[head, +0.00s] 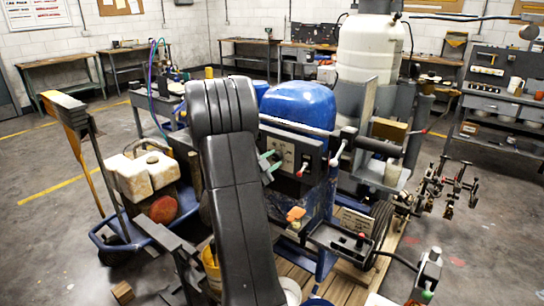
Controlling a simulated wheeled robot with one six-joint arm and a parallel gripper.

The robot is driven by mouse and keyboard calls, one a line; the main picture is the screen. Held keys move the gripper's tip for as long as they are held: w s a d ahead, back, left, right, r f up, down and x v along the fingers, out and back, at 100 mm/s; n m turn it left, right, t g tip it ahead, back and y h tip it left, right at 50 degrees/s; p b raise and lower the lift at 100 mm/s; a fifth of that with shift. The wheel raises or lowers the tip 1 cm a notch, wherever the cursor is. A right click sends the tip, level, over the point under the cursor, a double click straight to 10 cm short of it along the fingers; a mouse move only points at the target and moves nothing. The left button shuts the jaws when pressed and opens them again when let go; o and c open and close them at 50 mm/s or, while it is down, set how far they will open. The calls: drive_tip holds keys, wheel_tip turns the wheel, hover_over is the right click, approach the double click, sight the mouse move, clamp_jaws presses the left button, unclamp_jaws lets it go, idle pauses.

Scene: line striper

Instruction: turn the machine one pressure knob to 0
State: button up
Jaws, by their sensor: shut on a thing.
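The striping machine with a blue rounded tank (298,105) stands in the middle of the head view. Its dark control panel (311,155) faces me, with a pale plate on the left part and a small red-tipped control (302,170) to the right. My gripper (270,163) shows as pale green fingers at the left part of this panel, just right of my black arm. It is shut on what appears to be the pressure knob, which the fingers hide. The knob's pointer and scale marks are too small or covered to read.
A dirty white engine unit (143,177) sits left of my arm. A tall white tank (368,48) stands behind. Open floor lies at the far left.

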drive_tip(key=n+p, duration=0.3)
drive_tip(key=n, duration=0.2)
drive_tip(key=shift+f+n+p, duration=0.1)
drive_tip(key=shift+n+p, duration=0.9)
drive_tip(key=shift+n, duration=1.2)
drive_tip(key=o, duration=1)
drive_tip(key=shift+s, duration=0.1)
drive_tip(key=b+v, duration=0.3)
drive_tip(key=v, duration=1)
drive_tip(key=shift+s+a+f, duration=0.1)
drive_tip(key=shift+s+a, duration=0.15)
drive_tip(key=shift+a, duration=0.05)
